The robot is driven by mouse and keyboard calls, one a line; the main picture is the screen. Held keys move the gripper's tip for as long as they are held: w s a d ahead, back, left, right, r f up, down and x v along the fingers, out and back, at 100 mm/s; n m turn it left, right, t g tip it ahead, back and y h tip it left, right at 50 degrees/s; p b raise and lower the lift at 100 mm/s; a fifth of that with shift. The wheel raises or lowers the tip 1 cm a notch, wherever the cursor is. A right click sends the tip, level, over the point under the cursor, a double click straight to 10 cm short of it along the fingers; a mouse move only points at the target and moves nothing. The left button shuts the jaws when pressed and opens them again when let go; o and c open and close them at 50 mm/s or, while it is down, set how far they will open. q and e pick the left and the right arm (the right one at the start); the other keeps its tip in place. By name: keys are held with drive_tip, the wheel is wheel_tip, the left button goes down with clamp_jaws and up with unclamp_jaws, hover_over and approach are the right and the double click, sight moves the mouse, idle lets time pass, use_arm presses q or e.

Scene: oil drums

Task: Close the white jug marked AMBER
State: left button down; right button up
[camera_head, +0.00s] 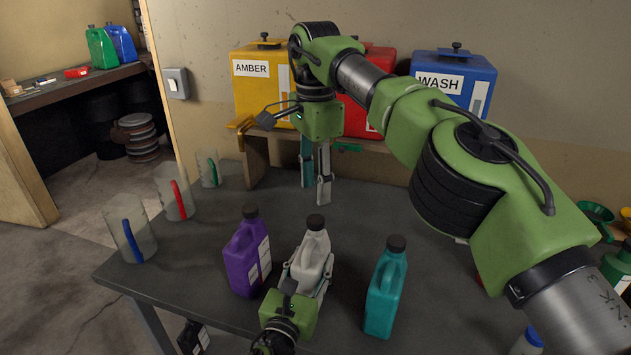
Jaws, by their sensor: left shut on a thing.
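The white jug (313,246) stands on the dark table between a purple jug and a teal jug. A black cap (316,222) sits on top of its neck; I cannot tell how tight it is. No AMBER marking is legible on the jug. My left gripper (307,275) is shut on the white jug's body from the near side, with a finger on each side hiding its lower part. My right gripper (317,194) hangs above the table behind the white jug, fingers pointing down, slightly apart and empty.
The purple jug (248,255) and teal jug (386,290) stand close on either side. Clear beakers with blue (131,240), red (179,200) and green (213,170) handles stand at left. A yellow AMBER container (250,88) and blue WASH container (455,82) stand on the rear shelf.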

sight(315, 219)
idle(0.4)
drive_tip(key=shift+f, duration=4)
clamp_jaws()
drive_tip(key=m, duration=1.9)
drive_tip(key=shift+m, duration=0.3)
drive_tip(key=m, duration=0.5)
drive_tip(key=shift+m, duration=0.4)
drive_tip(key=shift+o, duration=0.7)
unclamp_jaws()
